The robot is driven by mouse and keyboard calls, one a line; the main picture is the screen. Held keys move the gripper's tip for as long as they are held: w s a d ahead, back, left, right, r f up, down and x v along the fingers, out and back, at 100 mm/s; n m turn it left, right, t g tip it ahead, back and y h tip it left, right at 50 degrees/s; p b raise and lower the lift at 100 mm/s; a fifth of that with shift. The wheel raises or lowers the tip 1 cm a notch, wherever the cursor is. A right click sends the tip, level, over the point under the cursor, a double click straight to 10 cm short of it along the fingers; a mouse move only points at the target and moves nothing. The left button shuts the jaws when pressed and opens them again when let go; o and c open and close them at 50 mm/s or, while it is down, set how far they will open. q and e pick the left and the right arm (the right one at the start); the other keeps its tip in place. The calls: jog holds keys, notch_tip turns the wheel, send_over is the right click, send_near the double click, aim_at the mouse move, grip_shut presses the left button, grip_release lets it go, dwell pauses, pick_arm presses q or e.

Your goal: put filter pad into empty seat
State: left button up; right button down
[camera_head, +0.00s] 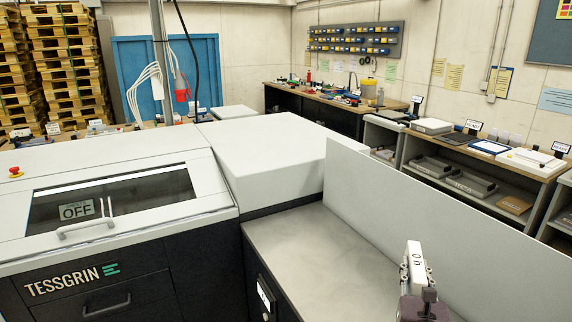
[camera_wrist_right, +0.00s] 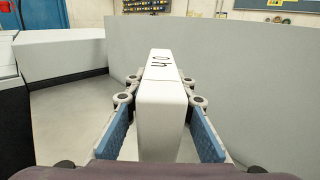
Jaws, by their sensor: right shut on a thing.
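A white oblong block marked "0 h" (camera_head: 416,258), taken to be the filter pad, stands up from my right gripper (camera_head: 418,284) at the lower right of the head view. In the right wrist view the filter pad (camera_wrist_right: 161,107) sits between the blue-padded fingers of my right gripper (camera_wrist_right: 160,100), which are shut on it. It is held over the grey worktop (camera_head: 318,246), beside the upright grey panel. No empty seat can be made out in either view. My left gripper is not in view.
The upright grey panel (camera_head: 455,225) runs along the worktop's right side. A machine with a closed windowed lid (camera_head: 110,198) and an "OFF" sign (camera_head: 76,211) stands at left. Shelves with grey trays (camera_head: 450,175) stand behind the panel. The worktop looks clear.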

pick_arm(q)
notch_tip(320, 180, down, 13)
jog(key=b, duration=1.2)
pick_arm(e)
jog(key=s+a+f+n+y, duration=0.2)
jog(key=s+a+f+y, duration=0.1)
jog(key=s+a+f, duration=0.2)
jog(key=s+a+f+n+t+y, duration=0.1)
jog(key=s+a+f+n+y, duration=0.1)
jog(key=s+a, duration=0.8)
notch_tip(320, 180, down, 3)
jog(key=a+y, duration=0.1)
jog(key=a, duration=0.1)
jog(key=shift+s+a+r, duration=0.15)
jog(key=shift+a, duration=0.2)
jog(key=shift+a, duration=0.1)
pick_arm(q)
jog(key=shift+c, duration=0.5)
